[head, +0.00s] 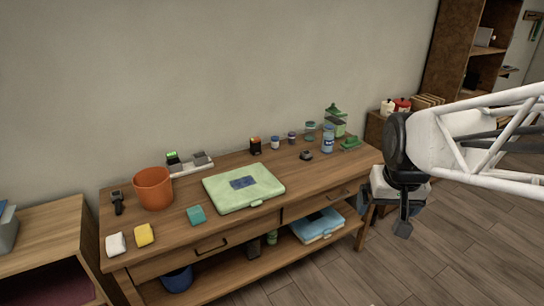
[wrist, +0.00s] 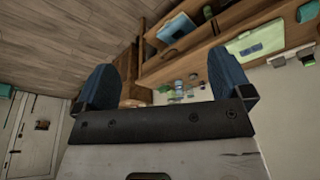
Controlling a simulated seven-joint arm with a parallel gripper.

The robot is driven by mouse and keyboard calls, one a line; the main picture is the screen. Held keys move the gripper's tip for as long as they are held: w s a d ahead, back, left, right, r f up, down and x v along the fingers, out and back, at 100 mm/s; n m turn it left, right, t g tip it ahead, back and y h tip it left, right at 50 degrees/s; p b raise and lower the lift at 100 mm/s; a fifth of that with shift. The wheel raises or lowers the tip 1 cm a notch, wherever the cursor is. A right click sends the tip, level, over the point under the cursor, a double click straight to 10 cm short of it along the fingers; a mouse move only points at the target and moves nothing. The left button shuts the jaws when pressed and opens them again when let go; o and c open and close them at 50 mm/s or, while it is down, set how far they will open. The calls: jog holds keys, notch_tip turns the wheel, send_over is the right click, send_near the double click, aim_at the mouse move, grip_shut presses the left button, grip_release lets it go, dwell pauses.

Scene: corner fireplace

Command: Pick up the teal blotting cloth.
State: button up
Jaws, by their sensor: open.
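The teal blotting cloth (head: 196,215) is a small folded teal block lying on the wooden desk near its front edge, left of a pale green case (head: 244,187). In the wrist view a small teal patch at the top right, which looks like the cloth (wrist: 307,12), lies beyond the green case. My gripper (head: 403,229) hangs beyond the right end of the desk, far from the cloth. In the wrist view my gripper (wrist: 166,85) has its two blue fingers wide apart with nothing held between them.
A yellow cloth (head: 144,234) and a white cloth (head: 116,244) lie left of the teal one. An orange bin (head: 153,187) stands behind it. Small jars (head: 328,139) and a charger (head: 191,164) stand along the back. Bare desk surrounds the teal cloth.

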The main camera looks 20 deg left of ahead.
jog(key=w+a+f+n, duration=0.2)
jog(key=w+a+f, duration=0.1)
jog(key=w+a, duration=0.7)
jog(key=n+y, duration=0.3)
jog(key=n, duration=0.2)
send_near(195, 211)
jog(key=shift+x, duration=0.95)
jog(key=shift+a+f, duration=0.2)
jog(key=shift+x, duration=1.3)
jog(key=shift+w+f, duration=0.1)
